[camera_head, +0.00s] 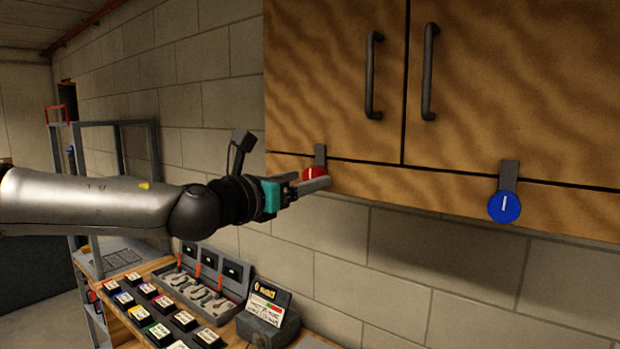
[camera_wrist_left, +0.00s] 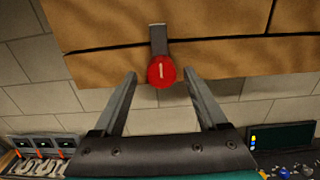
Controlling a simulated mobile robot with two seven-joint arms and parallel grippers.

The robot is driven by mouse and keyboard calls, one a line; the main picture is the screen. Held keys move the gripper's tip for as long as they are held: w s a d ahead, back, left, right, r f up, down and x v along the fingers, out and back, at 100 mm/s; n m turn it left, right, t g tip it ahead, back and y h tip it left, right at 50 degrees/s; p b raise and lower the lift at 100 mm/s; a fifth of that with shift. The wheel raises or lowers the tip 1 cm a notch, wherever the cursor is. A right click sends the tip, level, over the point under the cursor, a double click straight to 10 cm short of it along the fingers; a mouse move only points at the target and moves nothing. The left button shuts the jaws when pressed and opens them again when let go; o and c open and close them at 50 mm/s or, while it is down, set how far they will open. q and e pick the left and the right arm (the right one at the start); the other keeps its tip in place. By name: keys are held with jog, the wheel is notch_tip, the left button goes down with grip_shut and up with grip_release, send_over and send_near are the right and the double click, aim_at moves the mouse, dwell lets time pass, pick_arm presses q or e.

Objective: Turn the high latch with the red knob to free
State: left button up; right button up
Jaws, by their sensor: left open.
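The red knob (camera_head: 314,174) sits at the bottom edge of the wooden wall cabinet, below its left door. Its grey latch tab (camera_head: 320,153) points up across the door's lower seam. My left gripper (camera_head: 310,180) is at the red knob, partly covering it in the head view. In the left wrist view the red knob (camera_wrist_left: 161,72) shows a near-upright white line, and the grey tab (camera_wrist_left: 158,38) rises above it. The left gripper (camera_wrist_left: 161,78) is open, with one finger on each side of the knob and gaps visible. My right gripper is not in view.
A blue knob (camera_head: 504,207) with its own grey tab is under the right door. Two dark door handles (camera_head: 372,75) are above. Below stands a bench with several labelled boxes (camera_head: 159,333) and a grey switch panel (camera_head: 205,290). A grey shelf frame (camera_head: 118,150) is at left.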

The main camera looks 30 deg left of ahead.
pick_arm(q)
jog(key=shift+w+d, duration=0.15)
jog(key=shift+w, duration=0.85)
grip_shut()
